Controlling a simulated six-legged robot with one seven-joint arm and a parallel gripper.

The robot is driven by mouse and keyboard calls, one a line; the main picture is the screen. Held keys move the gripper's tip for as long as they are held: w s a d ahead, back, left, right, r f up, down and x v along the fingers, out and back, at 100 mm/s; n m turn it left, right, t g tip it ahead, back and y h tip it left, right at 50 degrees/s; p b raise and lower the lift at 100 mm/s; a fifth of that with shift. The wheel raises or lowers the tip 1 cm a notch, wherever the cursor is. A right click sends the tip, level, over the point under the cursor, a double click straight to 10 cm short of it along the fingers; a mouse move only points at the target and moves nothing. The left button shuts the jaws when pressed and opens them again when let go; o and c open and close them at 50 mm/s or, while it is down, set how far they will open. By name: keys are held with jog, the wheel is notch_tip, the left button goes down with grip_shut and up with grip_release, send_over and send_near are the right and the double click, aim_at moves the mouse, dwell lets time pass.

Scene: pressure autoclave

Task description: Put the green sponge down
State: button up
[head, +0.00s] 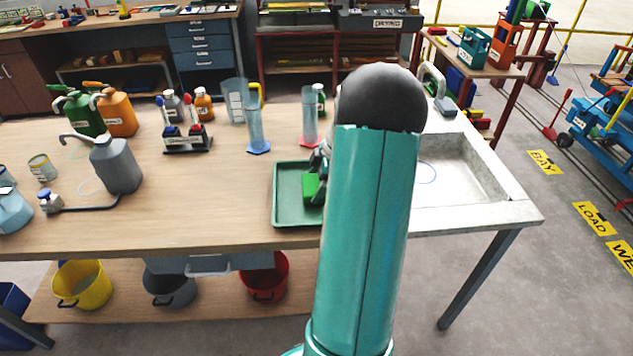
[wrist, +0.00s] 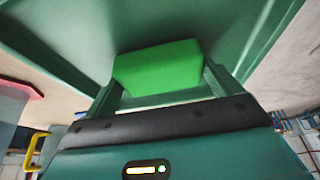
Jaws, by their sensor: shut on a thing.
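The green sponge (head: 311,187) is a bright green block at the green tray (head: 285,218) on the wooden bench. In the wrist view the sponge (wrist: 158,66) sits between the two fingers of my gripper (wrist: 160,85), which is shut on it. The tray's floor and wall (wrist: 225,30) fill much of that view around the sponge. In the head view my arm hides the right part of the tray and most of my gripper (head: 318,172). I cannot tell whether the sponge touches the tray floor.
A sink basin (head: 465,165) lies to the right of my arm. Two cylinders, one with a blue base (head: 257,130) and one with a red base (head: 309,125), stand behind the tray. A rack of bottles (head: 187,143) and a grey jug (head: 116,165) stand to the left.

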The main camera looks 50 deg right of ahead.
jog(key=o, duration=0.6)
jog(key=shift+f, duration=0.1)
